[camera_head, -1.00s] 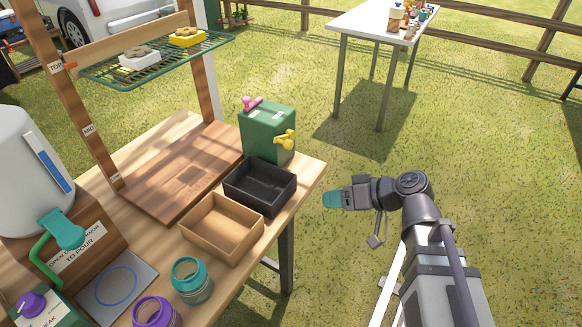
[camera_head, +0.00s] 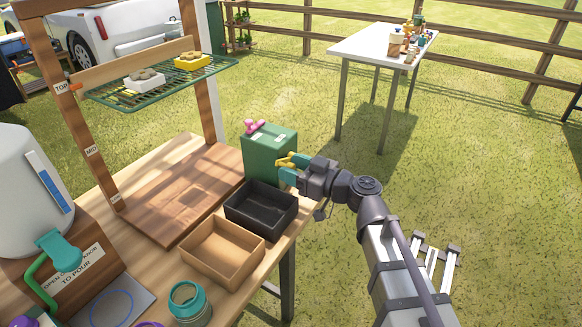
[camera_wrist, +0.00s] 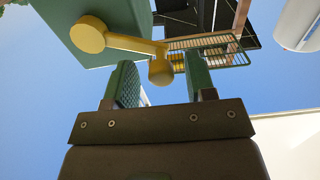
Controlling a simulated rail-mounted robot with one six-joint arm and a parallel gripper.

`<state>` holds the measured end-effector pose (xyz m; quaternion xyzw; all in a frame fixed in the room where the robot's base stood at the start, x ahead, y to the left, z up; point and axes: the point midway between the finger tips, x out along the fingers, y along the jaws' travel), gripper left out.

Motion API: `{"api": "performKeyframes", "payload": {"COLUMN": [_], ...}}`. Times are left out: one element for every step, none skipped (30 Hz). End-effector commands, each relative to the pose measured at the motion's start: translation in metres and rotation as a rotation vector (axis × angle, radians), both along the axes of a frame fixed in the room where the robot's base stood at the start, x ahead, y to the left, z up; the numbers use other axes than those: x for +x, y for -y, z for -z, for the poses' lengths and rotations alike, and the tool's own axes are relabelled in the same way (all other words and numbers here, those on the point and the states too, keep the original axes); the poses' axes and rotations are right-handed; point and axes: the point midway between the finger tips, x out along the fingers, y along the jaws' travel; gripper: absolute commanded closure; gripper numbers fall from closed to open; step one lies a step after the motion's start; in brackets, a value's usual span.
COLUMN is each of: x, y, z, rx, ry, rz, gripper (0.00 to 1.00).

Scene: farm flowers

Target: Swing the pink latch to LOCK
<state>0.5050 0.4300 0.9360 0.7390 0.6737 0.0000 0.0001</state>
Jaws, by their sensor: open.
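The pink latch (camera_head: 254,126) sits on top of the green box (camera_head: 265,155) at the back right of the wooden bench; it does not show in the wrist view. A yellow latch (camera_head: 287,160) is on the box's right side. My gripper (camera_head: 292,169) is at that yellow latch, below and to the right of the pink one. In the wrist view the yellow latch (camera_wrist: 135,44) reaches from the green box (camera_wrist: 98,22), and its near knob lies between the tips of my open gripper (camera_wrist: 162,82). I cannot tell whether they touch. The labels on the box top are too small to read.
A black bin (camera_head: 261,210) stands just in front of the green box, with a brown bin (camera_head: 222,251) beside it. A wooden rack with a green wire shelf (camera_head: 150,88) rises at the left. Open grass lies to the right of the bench.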

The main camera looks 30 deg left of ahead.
Motion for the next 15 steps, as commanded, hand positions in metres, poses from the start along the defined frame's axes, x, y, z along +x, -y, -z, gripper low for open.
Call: {"api": "performKeyframes", "payload": {"x": [0.0008,0.0007,0.0007,0.0006,0.0005,0.0004,0.0004,0.0004,0.0004,0.0004,0.0004,0.0005,0.0005,0.0005,0.0004], "y": [-0.0052,-0.0070,-0.0083,-0.0088,-0.0089,-0.0087,-0.0085,-0.0085,-0.0083,-0.0083,-0.0083,-0.0082,-0.0082,-0.0082,-0.0081], "z": [0.0000,0.0000,0.0000,0.0000,0.0000,0.0000,0.0000,0.0000,0.0001,0.0001,0.0001,0.0001,0.0001,0.0001,0.0001], "rx": [0.000,0.000,0.000,0.000,0.000,0.000,0.000,0.000,0.000,0.000,0.000,0.000,0.000,0.000,0.000], "ry": [0.000,0.000,0.000,0.000,0.000,0.000,0.000,0.000,0.000,0.000,0.000,0.000,0.000,0.000,0.000], "rz": [-0.001,0.000,0.000,0.000,0.001,0.001,0.001,0.001,0.001,0.001,0.001,0.001,0.001,0.001,0.000], "gripper": [0.50,0.50,0.50,0.50,0.50,0.50,0.50,0.50,0.50,0.52,0.54,0.58,0.61,0.64,0.68]}}
